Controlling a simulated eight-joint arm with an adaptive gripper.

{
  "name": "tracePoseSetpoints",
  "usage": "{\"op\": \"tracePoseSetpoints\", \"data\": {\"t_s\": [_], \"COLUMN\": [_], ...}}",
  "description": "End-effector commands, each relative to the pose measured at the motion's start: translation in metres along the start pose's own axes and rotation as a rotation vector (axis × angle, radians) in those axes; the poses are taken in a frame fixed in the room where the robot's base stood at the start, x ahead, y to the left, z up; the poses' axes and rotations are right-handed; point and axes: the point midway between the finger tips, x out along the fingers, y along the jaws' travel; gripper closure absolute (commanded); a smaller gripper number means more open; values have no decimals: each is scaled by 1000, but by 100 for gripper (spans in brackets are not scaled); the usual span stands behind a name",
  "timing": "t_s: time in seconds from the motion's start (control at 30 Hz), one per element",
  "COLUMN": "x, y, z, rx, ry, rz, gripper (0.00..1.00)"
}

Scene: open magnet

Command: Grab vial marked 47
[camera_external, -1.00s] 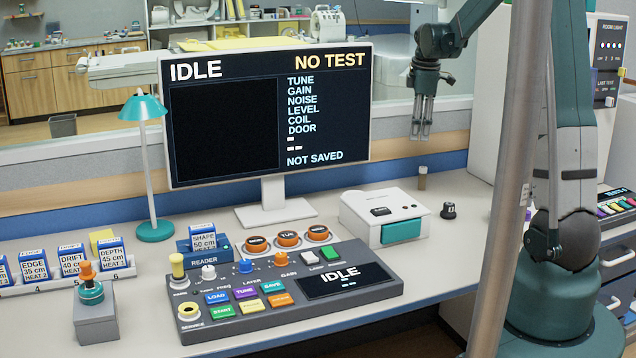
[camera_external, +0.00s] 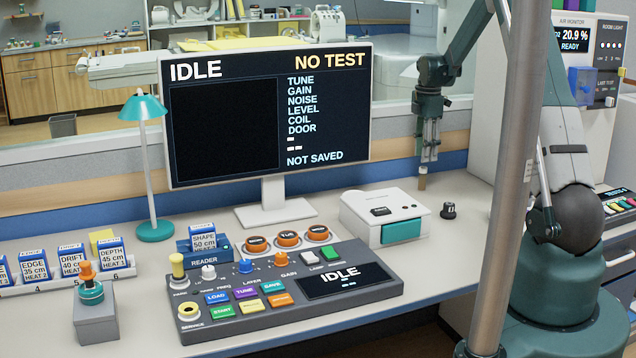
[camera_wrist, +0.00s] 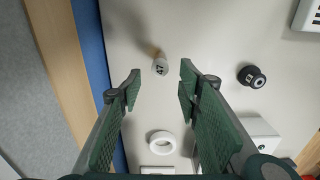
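The vial marked 47 (camera_wrist: 159,66) stands on the bench in the wrist view, its pale cap with the number facing the camera. It lies ahead of and between the tips of my gripper (camera_wrist: 157,86), whose two green pads are apart with nothing between them. In the external view the vial (camera_external: 422,183) is a small brownish cylinder near the bench's back edge, right of the white device. My gripper (camera_external: 428,158) points down just above it there. Whether the fingertips touch the vial is not clear in that view.
A black knob-like object (camera_external: 448,211) stands right of the vial. A white box with a teal front (camera_external: 385,217) is in front and left. A white ring (camera_wrist: 161,143) lies near the fingers in the wrist view. The monitor (camera_external: 268,115) stands to the left.

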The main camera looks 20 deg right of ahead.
Motion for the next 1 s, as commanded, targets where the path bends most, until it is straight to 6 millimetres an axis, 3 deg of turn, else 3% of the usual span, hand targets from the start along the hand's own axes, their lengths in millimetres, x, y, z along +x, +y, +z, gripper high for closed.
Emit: {"op": "tracePoseSetpoints", "data": {"t_s": [0.47,0.8,1.0], "x": [6,28,31], "y": [2,2,1], "z": [3,3,3], "rx": [-15,-14,-14], "ry": [2,2,2], "rz": [-6,-6,-6], "gripper": [66,66,66]}}
